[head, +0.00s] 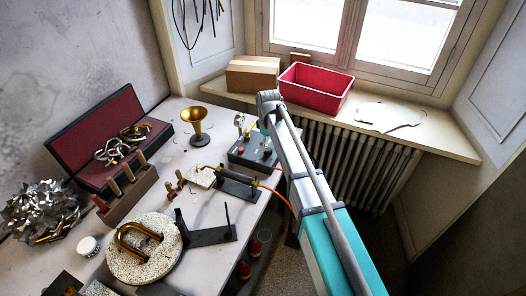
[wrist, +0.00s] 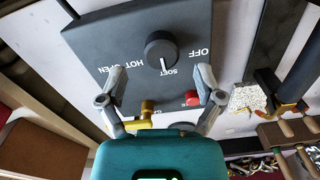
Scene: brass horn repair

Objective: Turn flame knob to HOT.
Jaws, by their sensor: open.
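The dark control box (head: 238,156) stands at the far right of the white bench in the head view. In the wrist view its sloped panel (wrist: 100,43) carries a round black flame knob (wrist: 160,49). The knob's white pointer line faces the SOFT label (wrist: 169,71). HOT (wrist: 133,65) and OFF (wrist: 200,53) lie on opposite sides, with lettering upside down. My gripper (wrist: 162,74) is open and empty, its fingers on either side below the knob in the picture, apart from it. In the head view my arm partly hides the gripper.
A red button (wrist: 191,97) and a brass fitting (wrist: 147,107) sit near my fingers. On the bench are a torch (head: 238,184) on a stand, a brass bell (head: 195,122) and a turntable (head: 140,268). A red bin (head: 315,90) is on the windowsill.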

